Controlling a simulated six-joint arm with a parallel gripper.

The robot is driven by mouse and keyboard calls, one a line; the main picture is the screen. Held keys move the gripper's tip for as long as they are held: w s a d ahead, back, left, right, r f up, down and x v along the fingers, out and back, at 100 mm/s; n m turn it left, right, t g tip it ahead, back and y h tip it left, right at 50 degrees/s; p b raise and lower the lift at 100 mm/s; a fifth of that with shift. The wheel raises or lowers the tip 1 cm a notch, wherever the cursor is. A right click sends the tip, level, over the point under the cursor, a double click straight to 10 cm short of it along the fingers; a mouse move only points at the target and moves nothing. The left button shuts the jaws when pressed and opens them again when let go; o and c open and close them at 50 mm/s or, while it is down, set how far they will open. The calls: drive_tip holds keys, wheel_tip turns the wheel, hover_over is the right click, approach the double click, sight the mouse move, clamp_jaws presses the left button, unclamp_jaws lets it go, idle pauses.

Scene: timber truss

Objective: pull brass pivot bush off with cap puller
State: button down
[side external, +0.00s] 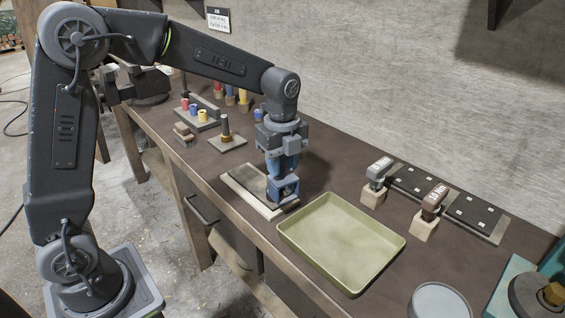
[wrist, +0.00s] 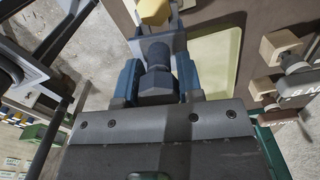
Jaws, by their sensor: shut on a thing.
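My gripper (side external: 284,163) is shut on the cap puller (side external: 284,188), a blue-grey open frame with a dark stem. In the wrist view the blue fingers of my gripper (wrist: 158,78) stand either side of the puller's dark ribbed stem (wrist: 158,58). A yellow, brass-coloured piece (wrist: 153,12), apparently the pivot bush, shows just beyond the puller frame at the top edge. I cannot tell whether the puller grips it. The puller is low over the right end of a pale-edged board (side external: 240,196). The bush is not clearly visible in the side view.
An empty olive tray (side external: 341,243) lies right of the puller. Two labelled tools stand in wooden blocks (side external: 423,229) further right, before a dark panel (side external: 474,216). Behind left are a small post on a plate (side external: 227,143) and a rack of coloured pieces (side external: 196,122).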

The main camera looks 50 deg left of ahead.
drive_tip(key=shift+w+a, duration=0.15)
drive_tip(key=shift+a, duration=0.55)
drive_tip(key=shift+w+a, duration=0.1)
drive_tip(key=shift+a, duration=0.6)
idle(0.4)
wheel_tip(320, 180, up, 7)
idle(5.9)
